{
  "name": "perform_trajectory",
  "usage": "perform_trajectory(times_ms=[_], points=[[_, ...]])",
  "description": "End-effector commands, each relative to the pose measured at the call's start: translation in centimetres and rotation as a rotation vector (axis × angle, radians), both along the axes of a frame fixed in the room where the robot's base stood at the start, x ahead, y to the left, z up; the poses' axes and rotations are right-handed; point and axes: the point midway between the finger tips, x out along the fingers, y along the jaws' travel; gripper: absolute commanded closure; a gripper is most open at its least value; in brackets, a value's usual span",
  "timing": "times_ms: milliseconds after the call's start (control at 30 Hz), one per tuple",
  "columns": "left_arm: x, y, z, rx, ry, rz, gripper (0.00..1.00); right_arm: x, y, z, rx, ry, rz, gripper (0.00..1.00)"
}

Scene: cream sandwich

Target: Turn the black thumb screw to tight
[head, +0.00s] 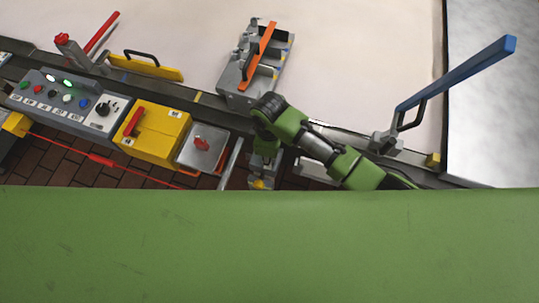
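No black thumb screw can be made out for certain in the head view. A small round black knob (103,109) sits on the white plate of the grey control box at the left, but I cannot tell whether it is a thumb screw. My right arm (320,147) comes in from the right, bends at a dark joint, and its end points down to the right of the grey box with the red handle. My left gripper is not in view.
The control box (45,102) has several buttons and lamps. A yellow box (160,150) and a grey box (188,155) carry red handles. A grey clamp block (232,88) with an orange lever stands behind my arm. A long blue lever (465,70) rises at right. The pale surface behind is clear.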

Motion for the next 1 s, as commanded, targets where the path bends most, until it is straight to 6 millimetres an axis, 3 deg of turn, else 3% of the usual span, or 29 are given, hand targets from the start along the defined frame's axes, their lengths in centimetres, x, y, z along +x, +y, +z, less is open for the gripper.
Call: perform_trajectory(times_ms=[1000], points=[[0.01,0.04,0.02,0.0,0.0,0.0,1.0,0.12,0.01,0.11,0.001,-0.002,-0.905,0.97]])
